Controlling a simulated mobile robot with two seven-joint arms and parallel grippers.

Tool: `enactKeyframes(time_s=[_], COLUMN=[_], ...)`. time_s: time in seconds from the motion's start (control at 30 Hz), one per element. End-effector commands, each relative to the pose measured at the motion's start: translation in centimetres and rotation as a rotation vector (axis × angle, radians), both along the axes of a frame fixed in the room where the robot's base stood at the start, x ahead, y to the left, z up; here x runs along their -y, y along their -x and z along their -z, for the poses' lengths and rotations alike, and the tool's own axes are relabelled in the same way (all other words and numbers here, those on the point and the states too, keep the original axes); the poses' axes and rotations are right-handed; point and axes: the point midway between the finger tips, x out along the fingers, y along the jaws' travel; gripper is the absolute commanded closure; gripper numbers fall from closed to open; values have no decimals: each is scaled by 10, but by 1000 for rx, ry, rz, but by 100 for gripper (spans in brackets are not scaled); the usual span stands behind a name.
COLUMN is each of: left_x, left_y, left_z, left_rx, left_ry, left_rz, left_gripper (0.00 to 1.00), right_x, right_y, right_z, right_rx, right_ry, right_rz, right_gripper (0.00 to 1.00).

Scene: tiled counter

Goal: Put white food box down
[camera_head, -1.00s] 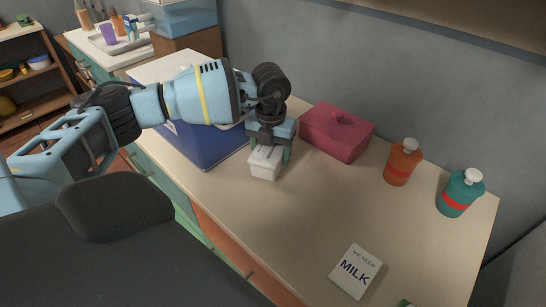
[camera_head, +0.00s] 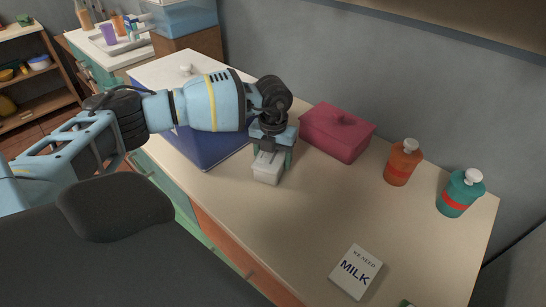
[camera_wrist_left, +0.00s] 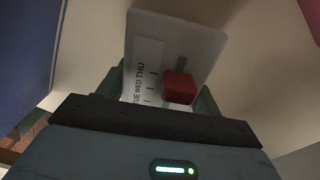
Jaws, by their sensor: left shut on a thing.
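The white food box (camera_head: 268,169) is a small white block at my left gripper (camera_head: 271,158) in the head view. My left gripper points down and is shut on it, close over the counter (camera_head: 310,215); I cannot tell whether the box touches the counter. In the left wrist view, the white box (camera_wrist_left: 210,48) lies between the fingers (camera_wrist_left: 160,92). It shows day lettering with "THU" and a red block (camera_wrist_left: 180,87) on its face. My right gripper is not in view.
A pink lidded box (camera_head: 337,132) stands just right of the gripper. A blue box (camera_head: 207,148) is to the left, partly behind my arm. The front middle counter is clear.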

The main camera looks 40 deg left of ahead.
Motion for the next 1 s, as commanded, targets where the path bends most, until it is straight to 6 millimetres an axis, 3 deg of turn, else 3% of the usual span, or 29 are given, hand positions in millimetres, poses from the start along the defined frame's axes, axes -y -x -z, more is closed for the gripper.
enactKeyframes(time_s=[0.1, 0.13, 0.3, 0.67, 0.77, 1.0], left_x=[0, 0, 0, 0, 1, 1], left_y=[0, 0, 0, 0, -1, -1], left_z=[3, 3, 3, -3, -14, -61], left_rx=[0, -1, 0, 1, 3, 5], left_ry=[1, 0, 0, 1, 2, 2], left_rz=[0, 0, 0, 0, 1, 1], left_gripper=[61, 34, 13, 13, 13, 13], right_x=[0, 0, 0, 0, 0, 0], right_y=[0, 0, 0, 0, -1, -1], right_z=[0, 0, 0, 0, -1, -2], right_rx=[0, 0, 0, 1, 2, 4], right_ry=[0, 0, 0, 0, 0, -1], right_rz=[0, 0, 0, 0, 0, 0], right_gripper=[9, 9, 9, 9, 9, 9])
